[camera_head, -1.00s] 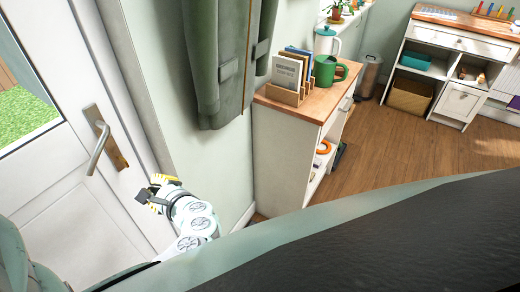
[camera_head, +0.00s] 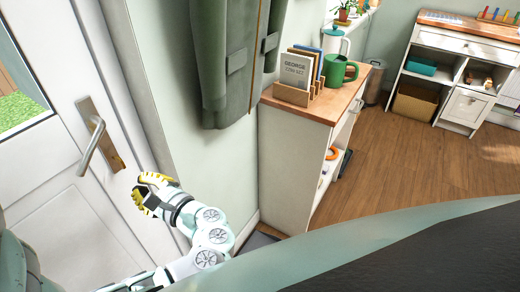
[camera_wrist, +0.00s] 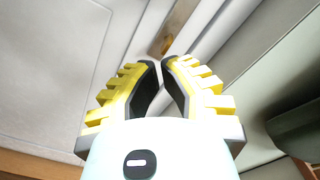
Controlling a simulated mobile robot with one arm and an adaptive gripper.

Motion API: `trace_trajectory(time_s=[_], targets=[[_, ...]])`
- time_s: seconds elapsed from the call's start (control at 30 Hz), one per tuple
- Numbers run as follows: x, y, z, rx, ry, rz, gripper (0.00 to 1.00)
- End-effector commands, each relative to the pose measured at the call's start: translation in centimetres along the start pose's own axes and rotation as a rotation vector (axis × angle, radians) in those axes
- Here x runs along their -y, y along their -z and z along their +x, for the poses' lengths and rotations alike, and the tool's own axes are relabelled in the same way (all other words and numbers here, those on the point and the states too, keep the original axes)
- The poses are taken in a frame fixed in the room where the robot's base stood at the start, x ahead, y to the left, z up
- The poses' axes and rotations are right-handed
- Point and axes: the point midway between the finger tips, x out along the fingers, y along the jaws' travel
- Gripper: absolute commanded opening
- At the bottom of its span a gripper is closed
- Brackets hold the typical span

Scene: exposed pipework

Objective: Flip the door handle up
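The metal door handle (camera_head: 91,149) is a lever on a tall plate on the white door (camera_head: 60,165), at the left of the head view. The lever hangs down and slightly left from its pivot. My gripper (camera_head: 141,184), with yellow ridged fingers, is to the right of and below the handle plate, apart from the lever. In the wrist view my gripper (camera_wrist: 162,63) has its fingertips almost together, with only a sliver between them and nothing held. A brownish end of the handle plate (camera_wrist: 166,44) shows just beyond the tips; the lever is not clearly seen there.
A grey-green coat (camera_head: 235,60) hangs on the wall. A white cabinet (camera_head: 290,160) with a wooden top stands further right. Wooden floor (camera_head: 410,170) is open beyond it.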

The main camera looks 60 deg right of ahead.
Motion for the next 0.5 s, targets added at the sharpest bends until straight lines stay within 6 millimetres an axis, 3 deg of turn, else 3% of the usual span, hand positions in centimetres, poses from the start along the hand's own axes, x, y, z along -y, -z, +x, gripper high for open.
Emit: trace_trajectory(time_s=[0.3, 0.5], targets=[[-0.1, -0.4, 6.0, 0.011, -0.008, 0.003, 0.0], [-0.2, -0.4, 8.5, 0.01, -0.008, 0.002, 0.0]])
